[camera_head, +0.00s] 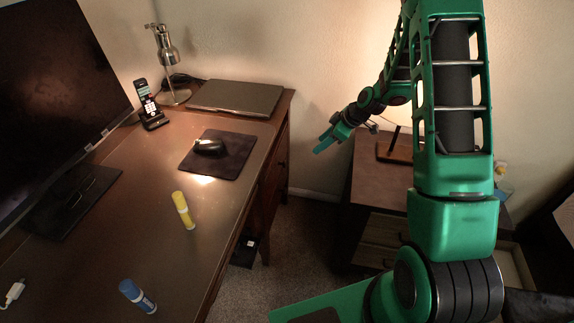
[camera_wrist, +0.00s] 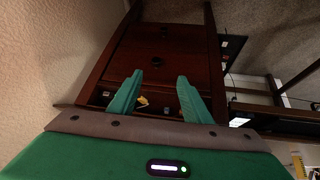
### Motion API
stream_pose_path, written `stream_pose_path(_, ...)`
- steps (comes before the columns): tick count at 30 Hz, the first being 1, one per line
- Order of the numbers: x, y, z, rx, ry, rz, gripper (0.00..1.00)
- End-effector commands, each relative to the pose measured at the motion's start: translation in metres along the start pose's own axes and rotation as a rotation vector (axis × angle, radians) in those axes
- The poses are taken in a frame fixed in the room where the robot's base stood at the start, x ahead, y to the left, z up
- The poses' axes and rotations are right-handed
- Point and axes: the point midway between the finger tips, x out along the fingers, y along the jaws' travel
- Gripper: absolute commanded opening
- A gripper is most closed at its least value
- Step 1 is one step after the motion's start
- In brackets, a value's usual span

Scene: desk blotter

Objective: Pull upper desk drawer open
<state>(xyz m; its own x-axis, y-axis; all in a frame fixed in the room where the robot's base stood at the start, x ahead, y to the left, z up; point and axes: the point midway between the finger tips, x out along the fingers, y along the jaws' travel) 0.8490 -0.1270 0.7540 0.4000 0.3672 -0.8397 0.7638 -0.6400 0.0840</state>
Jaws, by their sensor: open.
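The wooden desk (camera_head: 228,208) stands at the left in the head view. Its drawer side, with a dark knob, faces right toward my gripper (camera_head: 326,143). In the wrist view the desk appears upside down, with dark red-brown drawer fronts (camera_wrist: 135,48) and dark knobs. Small items, one of them yellow (camera_wrist: 142,101), show in a dark gap between the fingers, which looks like the upper drawer's inside; how far it is open I cannot tell. My gripper (camera_wrist: 157,84) is open, its two green fingers apart with nothing held between them.
A closed laptop (camera_head: 236,97), a mouse on a dark pad (camera_head: 232,160), a phone, a lamp, a monitor and two glue sticks stand or lie on the desk. A second wooden cabinet (camera_head: 374,190) stands right of the gripper. Carpet lies between them; a wall is close behind.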

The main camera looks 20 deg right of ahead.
Motion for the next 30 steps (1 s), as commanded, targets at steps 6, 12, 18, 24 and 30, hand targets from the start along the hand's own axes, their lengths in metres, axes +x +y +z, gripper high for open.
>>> stream_pose_path(6, 0.075, 0.007, 0.001, -0.139, 0.13, 0.0, 0.44)
stream_pose_path(12, 0.116, 0.008, 0.002, -0.218, 0.216, 0.021, 0.44)
stream_pose_path(18, 0.13, 0.008, 0.002, -0.244, 0.245, 0.032, 0.44)
stream_pose_path(24, 0.15, 0.007, -0.004, -0.246, 0.246, 0.031, 0.44)
stream_pose_path(30, 0.185, 0.007, -0.012, -0.246, 0.245, 0.03, 0.44)
